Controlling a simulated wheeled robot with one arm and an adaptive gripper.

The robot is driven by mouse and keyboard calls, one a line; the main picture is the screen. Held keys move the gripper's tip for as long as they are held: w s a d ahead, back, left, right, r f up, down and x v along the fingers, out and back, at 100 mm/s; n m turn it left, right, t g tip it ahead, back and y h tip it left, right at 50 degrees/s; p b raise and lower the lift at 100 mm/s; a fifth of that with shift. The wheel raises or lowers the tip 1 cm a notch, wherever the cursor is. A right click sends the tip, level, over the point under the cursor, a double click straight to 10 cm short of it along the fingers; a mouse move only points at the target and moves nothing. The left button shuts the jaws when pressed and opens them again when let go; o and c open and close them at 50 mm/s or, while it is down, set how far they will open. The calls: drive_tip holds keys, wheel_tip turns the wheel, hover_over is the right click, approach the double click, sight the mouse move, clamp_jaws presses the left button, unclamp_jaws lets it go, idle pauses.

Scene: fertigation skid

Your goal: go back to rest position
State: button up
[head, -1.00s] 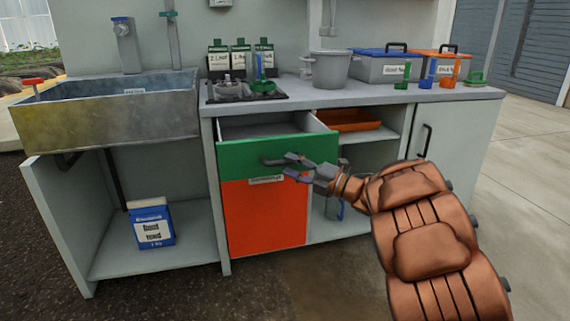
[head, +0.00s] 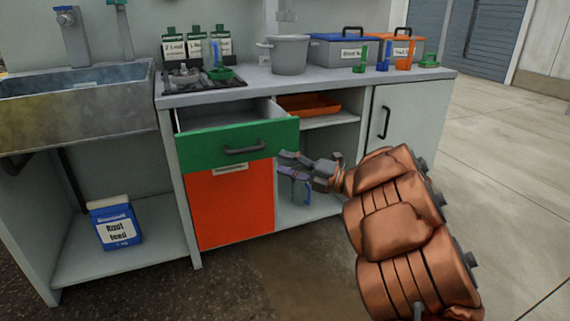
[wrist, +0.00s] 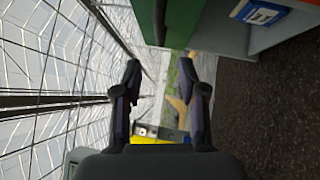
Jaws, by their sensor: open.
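My gripper (head: 290,168) is open and empty in the head view. It is in front of the cabinet, right of the green drawer (head: 205,150) and apart from its dark handle (head: 245,150). The drawer stands pulled open, and its inside looks empty where it shows. In the wrist view my gripper (wrist: 162,95) shows two dark fingers spread apart with nothing between them.
Below the drawer is an orange door panel (head: 230,205). The open shelf bay holds an orange tray (head: 310,104). A grey pot (head: 290,56) and lidded boxes stand on the counter (head: 300,82). A blue-white bag (head: 116,226) stands under the sink (head: 80,108). Floor at right is clear.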

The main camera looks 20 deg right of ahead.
drive_tip(key=w+d+r+m+t+h+p, duration=0.2)
drive_tip(key=w+d+r+m+h+p, duration=0.1)
drive_tip(key=d+r+m+h+p, duration=0.4)
drive_tip(key=w+d+r+m+t+h+p, duration=0.25)
drive_tip(key=r+h+p, duration=0.25)
drive_tip(key=r, duration=0.5)
drive_tip(key=s+d+r+m+g+h+p, duration=0.4)
drive_tip(key=s+d+r+m+h+p, duration=0.4)
drive_tip(key=m+p, duration=0.3)
drive_tip(key=s+a+r+m+g+y+p, duration=0.1)
drive_tip(key=s+a+g+p, duration=0.4)
drive_tip(key=s, duration=0.9)
drive_tip(key=s+a+r+m+g+y+p, duration=0.2)
drive_tip(key=s+a+m+g+p, duration=0.3)
drive_tip(key=s, duration=0.9)
drive_tip(key=s+a+r+m+g+y+p, duration=0.2)
drive_tip(key=s+a+g+p, duration=0.3)
drive_tip(key=s+a+p, duration=0.5)
drive_tip(key=s+a+m, duration=0.1)
drive_tip(key=s+a, duration=0.1)
drive_tip(key=s, duration=0.1)
drive_tip(key=shift+s+a+r, duration=0.15)
drive_tip(key=shift+s+r, duration=0.15)
drive_tip(key=shift+s, duration=0.1)
